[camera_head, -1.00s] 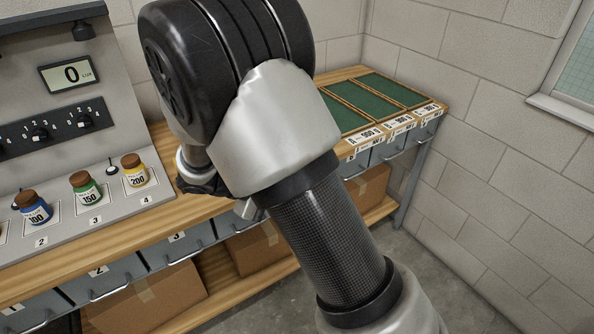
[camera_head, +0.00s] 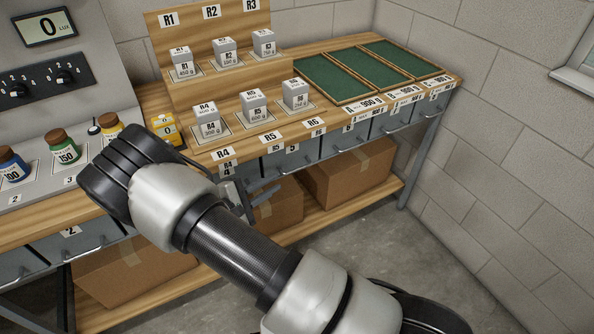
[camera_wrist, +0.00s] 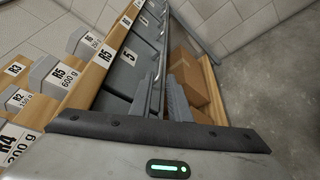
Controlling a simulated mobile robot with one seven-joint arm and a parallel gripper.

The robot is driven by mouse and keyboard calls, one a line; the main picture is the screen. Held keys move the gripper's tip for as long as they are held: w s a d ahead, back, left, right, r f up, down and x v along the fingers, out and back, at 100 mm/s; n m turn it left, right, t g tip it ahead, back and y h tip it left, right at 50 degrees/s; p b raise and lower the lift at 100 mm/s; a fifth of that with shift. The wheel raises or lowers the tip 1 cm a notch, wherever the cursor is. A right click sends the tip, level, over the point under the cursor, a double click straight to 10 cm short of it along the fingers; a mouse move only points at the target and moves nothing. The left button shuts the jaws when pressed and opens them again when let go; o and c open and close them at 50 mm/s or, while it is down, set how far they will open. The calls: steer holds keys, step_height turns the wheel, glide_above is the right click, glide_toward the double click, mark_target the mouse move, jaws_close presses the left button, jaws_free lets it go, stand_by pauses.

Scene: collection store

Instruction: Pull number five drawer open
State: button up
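The number five drawer (camera_head: 292,160) is a grey drawer under the wooden bench top, below the R5 label, and looks closed. In the wrist view its front (camera_wrist: 130,68) carries a 5, with a metal bar handle (camera_wrist: 152,82) along its edge. My gripper (camera_head: 252,202) is in front of the drawer row, just below and left of the number five drawer. In the wrist view my gripper (camera_wrist: 148,102) has its two grey fingers apart, with the handle line running toward the gap between them. I cannot tell whether they touch it. My arm hides part of the neighbouring drawers.
Weight blocks (camera_head: 253,106) stand on the bench beside green-lined trays (camera_head: 340,92). Cardboard boxes (camera_head: 348,170) sit on the lower shelf (camera_head: 320,217). Coloured jars (camera_head: 62,148) stand at left. The floor (camera_head: 370,255) in front of the right end is clear.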

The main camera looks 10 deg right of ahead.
mark_target(297, 169)
steer(key=b+x, duration=0.1)
steer(key=x, duration=1.1)
jaws_close()
stand_by(1.1)
